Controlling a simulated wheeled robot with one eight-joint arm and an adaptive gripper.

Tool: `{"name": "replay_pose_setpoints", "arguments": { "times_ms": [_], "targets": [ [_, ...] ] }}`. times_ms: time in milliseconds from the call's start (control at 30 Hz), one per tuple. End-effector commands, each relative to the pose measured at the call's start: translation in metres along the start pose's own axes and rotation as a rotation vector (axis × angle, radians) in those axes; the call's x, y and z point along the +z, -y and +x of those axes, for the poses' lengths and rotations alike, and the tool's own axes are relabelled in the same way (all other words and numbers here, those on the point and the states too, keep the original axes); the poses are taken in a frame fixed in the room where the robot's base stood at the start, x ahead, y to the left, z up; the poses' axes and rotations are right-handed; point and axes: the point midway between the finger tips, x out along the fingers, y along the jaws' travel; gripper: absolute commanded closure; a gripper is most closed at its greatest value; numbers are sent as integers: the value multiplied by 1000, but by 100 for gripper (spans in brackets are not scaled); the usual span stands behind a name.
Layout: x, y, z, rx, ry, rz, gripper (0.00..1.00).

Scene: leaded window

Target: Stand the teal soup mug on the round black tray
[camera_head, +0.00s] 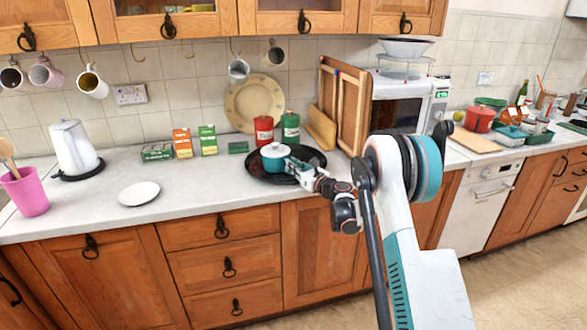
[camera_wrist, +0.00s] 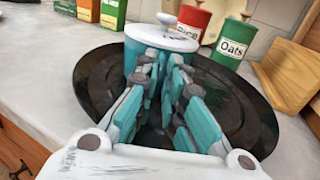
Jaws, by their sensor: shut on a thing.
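The teal soup mug (camera_head: 273,164) has a white top with a small knob and stands upright over the left part of the round black tray (camera_head: 257,172). In the wrist view the mug (camera_wrist: 134,58) is straight ahead, with the tray (camera_wrist: 238,112) spread beneath and around it. My gripper (camera_head: 294,168) reaches in from the right and is shut on the near side of the mug. In the wrist view its teal fingers (camera_wrist: 166,72) hide the mug's lower front and the gripped part. I cannot tell whether the mug's base touches the tray.
Red (camera_head: 263,129) and green (camera_head: 290,127) canisters stand just behind the tray. Small boxes (camera_head: 182,143) stand to the left and wooden boards (camera_head: 320,126) to the right. A white plate (camera_head: 139,194) lies farther left, with clear counter around it.

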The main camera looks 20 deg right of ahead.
Motion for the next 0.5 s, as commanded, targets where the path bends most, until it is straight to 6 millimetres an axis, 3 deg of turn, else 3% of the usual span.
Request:
{"name": "replay_pose_setpoints", "arguments": {
  "times_ms": [167, 200, 267, 500],
  "targets": [
    [-1, 0, 0, 0, 1, 1, 100],
    [-2, 0, 0, 0, 0, 0, 84],
    [-1, 0, 0, 0, 0, 0, 70],
    [-1, 0, 0, 0, 0, 0, 70]
  ]
}}
